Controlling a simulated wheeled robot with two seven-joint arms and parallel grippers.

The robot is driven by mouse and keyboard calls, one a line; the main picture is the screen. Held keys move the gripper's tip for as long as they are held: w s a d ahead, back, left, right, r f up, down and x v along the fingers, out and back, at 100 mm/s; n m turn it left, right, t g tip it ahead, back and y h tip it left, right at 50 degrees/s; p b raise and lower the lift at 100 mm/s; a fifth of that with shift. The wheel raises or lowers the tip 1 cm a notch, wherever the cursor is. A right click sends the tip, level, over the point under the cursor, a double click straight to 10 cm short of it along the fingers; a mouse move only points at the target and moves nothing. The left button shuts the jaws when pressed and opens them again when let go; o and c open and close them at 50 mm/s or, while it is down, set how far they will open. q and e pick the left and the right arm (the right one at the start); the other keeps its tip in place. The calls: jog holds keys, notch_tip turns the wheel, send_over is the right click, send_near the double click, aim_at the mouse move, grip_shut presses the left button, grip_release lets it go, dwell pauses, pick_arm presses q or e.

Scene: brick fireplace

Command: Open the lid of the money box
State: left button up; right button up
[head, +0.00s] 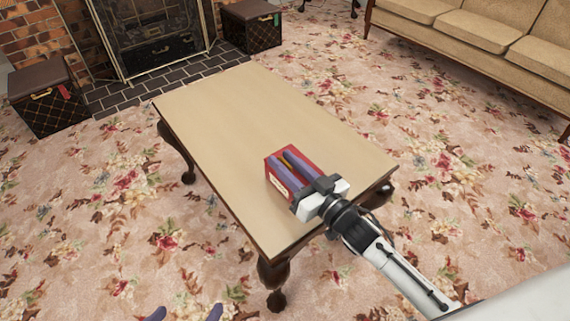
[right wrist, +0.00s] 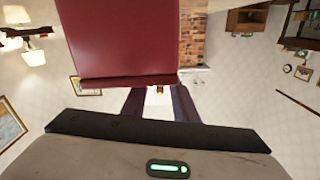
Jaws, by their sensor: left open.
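The money box, a red box (head: 277,159) with a pale label on its near left side, sits on the table near its right end. Its lid looks down, but the gripper covers much of it. My right gripper (head: 281,164) reaches over the box from the right, its two purple fingers apart over the top. In the right wrist view, a large dark red panel of the box (right wrist: 115,40) fills the upper middle. A small gold part (right wrist: 159,89) shows between the fingertips; contact cannot be told. My left gripper (head: 185,312) is open and empty at the bottom edge.
The light wooden table (head: 225,115) is clear apart from the box. Two dark chests (head: 47,95) (head: 250,27) flank the fireplace (head: 155,35). A beige sofa (head: 480,32) stands at the back right. Floral carpet surrounds the table.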

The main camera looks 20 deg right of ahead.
jog(key=shift+w, duration=0.15)
grip_shut()
